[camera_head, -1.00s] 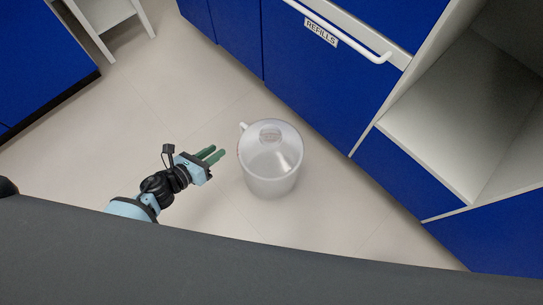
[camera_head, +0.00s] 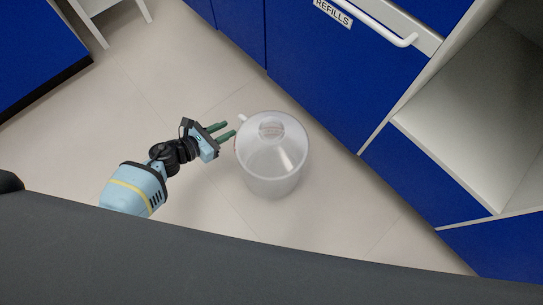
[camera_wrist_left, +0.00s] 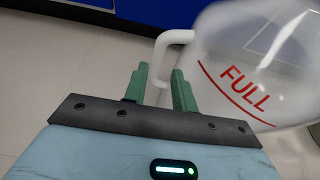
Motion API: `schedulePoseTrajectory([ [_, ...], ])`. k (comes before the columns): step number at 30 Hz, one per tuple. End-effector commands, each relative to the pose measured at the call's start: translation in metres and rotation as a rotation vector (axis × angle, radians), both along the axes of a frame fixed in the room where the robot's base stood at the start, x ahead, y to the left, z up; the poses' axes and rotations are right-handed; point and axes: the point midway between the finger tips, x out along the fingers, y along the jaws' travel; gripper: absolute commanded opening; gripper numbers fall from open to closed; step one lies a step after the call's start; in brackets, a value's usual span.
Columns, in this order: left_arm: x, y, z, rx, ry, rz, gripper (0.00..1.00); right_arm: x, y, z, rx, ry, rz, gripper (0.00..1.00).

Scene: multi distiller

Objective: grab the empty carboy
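The empty carboy (camera_head: 272,160) is a clear, translucent jug standing upright on the floor in the head view. Its white handle (camera_head: 243,119) sticks out at its upper left. My left gripper (camera_head: 229,131) is just left of the carboy, its two green fingers pointing at the handle. In the left wrist view the gripper (camera_wrist_left: 160,85) is open and empty. The white handle (camera_wrist_left: 172,45) is just beyond the fingertips, and the carboy (camera_wrist_left: 262,60) with a red FULL line fills the upper right. My right gripper is not in view.
A blue drawer labelled REFILLS (camera_head: 333,12) with a white bar handle (camera_head: 375,22) stands behind the carboy. An open white shelf unit (camera_head: 470,110) is at the right. Another blue cabinet (camera_head: 35,50) is at the far left. The floor left of the carboy is clear.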

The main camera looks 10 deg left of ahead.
Motion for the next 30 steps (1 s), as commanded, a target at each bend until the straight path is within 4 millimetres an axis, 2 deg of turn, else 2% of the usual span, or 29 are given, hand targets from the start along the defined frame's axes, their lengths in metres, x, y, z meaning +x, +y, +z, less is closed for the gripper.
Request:
schedulePoseTrajectory([
  [12,0.036,-0.024,-0.02,-0.003,0.001,0.001,0.27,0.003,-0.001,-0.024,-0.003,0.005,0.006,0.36],
  [21,0.039,-0.026,-0.021,-0.002,0.0,0.001,0.27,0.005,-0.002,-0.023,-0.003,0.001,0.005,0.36],
  [27,0.039,-0.026,-0.021,-0.002,0.0,0.001,0.02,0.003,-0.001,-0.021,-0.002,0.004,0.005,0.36],
  [30,0.039,-0.026,-0.021,-0.001,0.001,0.001,0.0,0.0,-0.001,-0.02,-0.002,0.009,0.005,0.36],
])
